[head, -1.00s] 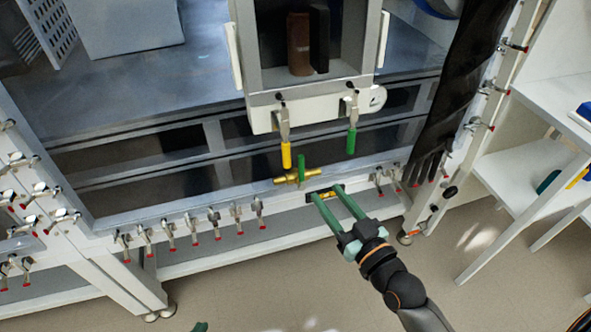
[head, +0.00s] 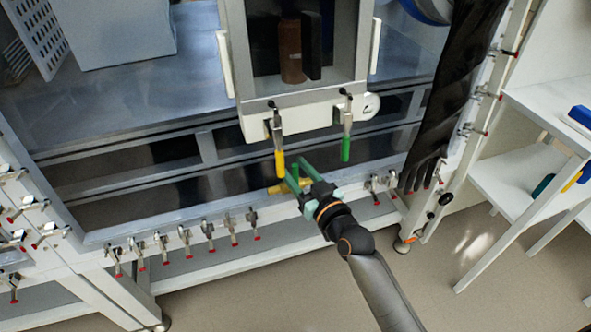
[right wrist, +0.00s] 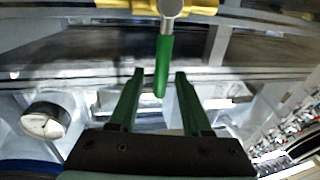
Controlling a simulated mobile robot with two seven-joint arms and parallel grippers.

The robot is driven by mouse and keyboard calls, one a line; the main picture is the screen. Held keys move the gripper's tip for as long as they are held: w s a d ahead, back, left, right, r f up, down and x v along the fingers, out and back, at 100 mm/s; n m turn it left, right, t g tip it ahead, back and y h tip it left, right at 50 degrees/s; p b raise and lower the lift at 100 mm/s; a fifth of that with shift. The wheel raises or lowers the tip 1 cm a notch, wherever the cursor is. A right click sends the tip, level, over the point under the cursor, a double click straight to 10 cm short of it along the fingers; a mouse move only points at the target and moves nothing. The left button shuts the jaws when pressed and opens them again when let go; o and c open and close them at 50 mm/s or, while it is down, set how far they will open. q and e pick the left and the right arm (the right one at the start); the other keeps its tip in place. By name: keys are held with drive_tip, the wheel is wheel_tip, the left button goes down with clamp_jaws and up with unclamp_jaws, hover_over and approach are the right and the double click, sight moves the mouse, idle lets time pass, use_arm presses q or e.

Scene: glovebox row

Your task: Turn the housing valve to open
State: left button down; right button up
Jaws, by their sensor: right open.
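The housing valve has a brass body (head: 275,189), partly hidden behind my right gripper in the head view. In the right wrist view its yellow body (right wrist: 143,6) is at the top edge, with a round silver hub. Its green lever (right wrist: 164,66) points down in that view. My right gripper (head: 292,165) is at the valve; in the wrist view its open green fingers (right wrist: 159,76) stand either side of the lever's lower end, with visible gaps. Whether the fingers reach the lever in depth is unclear. My left gripper is not in view.
Above the valve, a yellow-handled lever (head: 280,163) and a green-handled lever (head: 346,148) hang below the window housing. A black glove (head: 424,165) hangs at right. Red-tipped clamps (head: 208,232) line the front frame. A white shelf (head: 535,165) stands right; floor in front is clear.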

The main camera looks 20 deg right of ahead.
clamp_jaws()
idle(0.3)
idle(1.1)
